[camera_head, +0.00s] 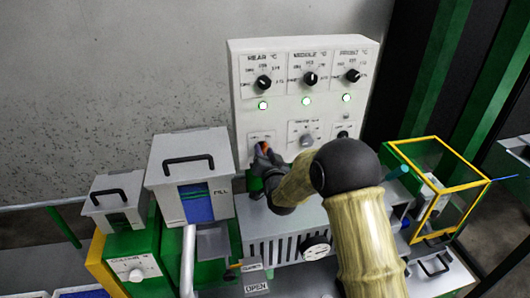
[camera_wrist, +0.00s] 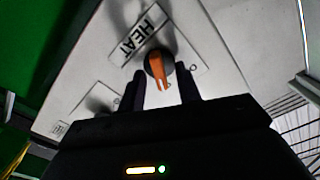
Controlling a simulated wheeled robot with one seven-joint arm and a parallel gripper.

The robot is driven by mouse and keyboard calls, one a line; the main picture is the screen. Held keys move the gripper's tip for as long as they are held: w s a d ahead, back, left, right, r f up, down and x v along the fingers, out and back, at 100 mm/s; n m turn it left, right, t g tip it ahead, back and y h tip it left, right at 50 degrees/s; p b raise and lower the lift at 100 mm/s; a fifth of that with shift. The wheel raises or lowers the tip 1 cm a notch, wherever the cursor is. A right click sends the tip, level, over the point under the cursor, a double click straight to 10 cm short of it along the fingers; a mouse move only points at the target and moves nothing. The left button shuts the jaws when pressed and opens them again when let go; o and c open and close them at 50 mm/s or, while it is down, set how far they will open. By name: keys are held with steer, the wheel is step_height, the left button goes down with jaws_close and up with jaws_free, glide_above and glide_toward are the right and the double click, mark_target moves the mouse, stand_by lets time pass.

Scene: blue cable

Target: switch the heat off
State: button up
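The heat switch is a dark round knob with an orange handle (camera_wrist: 159,68), beside a plate reading HEAT (camera_wrist: 143,31) in the wrist view. Its orange part (camera_head: 263,146) shows only in small part in the head view, at the lower left of the white control panel (camera_head: 243,85). My gripper (camera_wrist: 161,88) faces the knob with one dark finger on each side of the handle. A gap shows between each finger and the orange handle, so the gripper looks open around it. In the head view, my gripper (camera_head: 264,158) hides most of the knob.
Above are dials marked REAR (camera_head: 264,82), MIDDLE (camera_head: 311,79) and FRONT (camera_head: 353,75), each over a lit green lamp. A grey knob (camera_head: 306,140) is to the right. A lidded grey box (camera_head: 190,160) stands left; a yellow-framed clear box (camera_head: 440,185) stands right.

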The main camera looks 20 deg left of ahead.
jaws_close()
steer(key=shift+f+n+b, duration=0.1)
steer(key=shift+n+b, duration=0.3)
steer(key=shift+b, duration=0.2)
steer(key=shift+f+n+b, duration=0.1)
steer(key=shift+n+b, duration=0.3)
steer(key=shift+b, duration=0.35)
steer(key=n+b, duration=0.4)
steer(key=b, duration=0.1)
steer(key=shift+a, duration=0.1)
steer(key=shift+s+a+n+b, duration=0.1)
steer(key=shift+n+b, duration=2.8)
steer(key=shift+n, duration=0.4)
steer(key=shift+r, duration=0.2)
